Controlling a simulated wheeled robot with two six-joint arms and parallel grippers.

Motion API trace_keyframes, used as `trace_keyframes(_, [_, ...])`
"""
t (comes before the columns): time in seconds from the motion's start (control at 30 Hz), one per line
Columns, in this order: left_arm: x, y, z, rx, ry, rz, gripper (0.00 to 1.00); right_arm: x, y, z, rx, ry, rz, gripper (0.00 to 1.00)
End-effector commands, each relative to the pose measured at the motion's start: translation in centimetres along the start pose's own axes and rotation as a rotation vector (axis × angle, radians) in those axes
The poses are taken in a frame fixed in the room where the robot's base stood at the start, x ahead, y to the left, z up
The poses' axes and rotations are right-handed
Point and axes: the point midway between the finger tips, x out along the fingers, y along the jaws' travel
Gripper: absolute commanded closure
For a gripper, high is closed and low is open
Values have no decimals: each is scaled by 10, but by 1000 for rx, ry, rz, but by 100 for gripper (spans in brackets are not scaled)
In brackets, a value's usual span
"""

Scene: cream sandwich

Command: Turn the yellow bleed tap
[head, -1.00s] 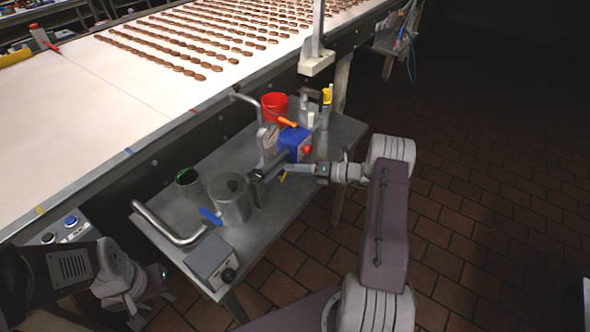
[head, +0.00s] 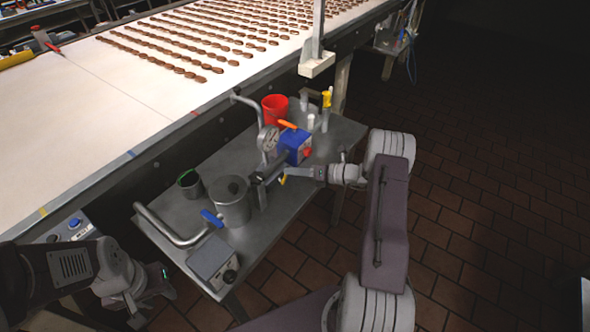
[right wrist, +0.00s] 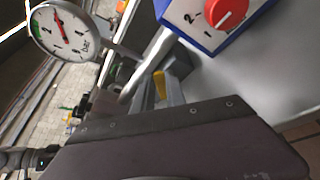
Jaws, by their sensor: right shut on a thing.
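The yellow bleed tap (head: 283,180) is a small lever below the grey pipe fitting, beside the blue pump box on the metal cart. It also shows in the right wrist view (right wrist: 160,85), between grey finger parts. My right gripper (head: 284,173) reaches in from the right and is shut on the yellow tap; its fingers partly hide the tap. My left gripper (head: 160,300) is at the lower left, away from the tap, and its jaws are too unclear to judge.
The blue box (head: 295,146) has a red knob (right wrist: 232,13). A pressure gauge (right wrist: 62,29) stands on the pipe. A pot (head: 232,204) with a blue handle, a grey control box (head: 212,258), and a red bucket (head: 275,108) crowd the cart. Floor to the right is clear.

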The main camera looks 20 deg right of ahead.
Motion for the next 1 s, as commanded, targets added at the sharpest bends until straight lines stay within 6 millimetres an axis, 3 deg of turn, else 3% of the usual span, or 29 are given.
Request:
trace_keyframes(0.27, [-9, 0, -1, 0, 0, 0, 64, 1, 13, -1, -223, 1, -93, 100])
trace_keyframes(0.6, [6, 0, 1, 0, 0, 0, 64, 3, 22, -8, -461, 1, -190, 100])
trace_keyframes(1.0, [20, 0, 2, 0, 0, 0, 64, 4, 28, -10, -597, 1, -246, 100])
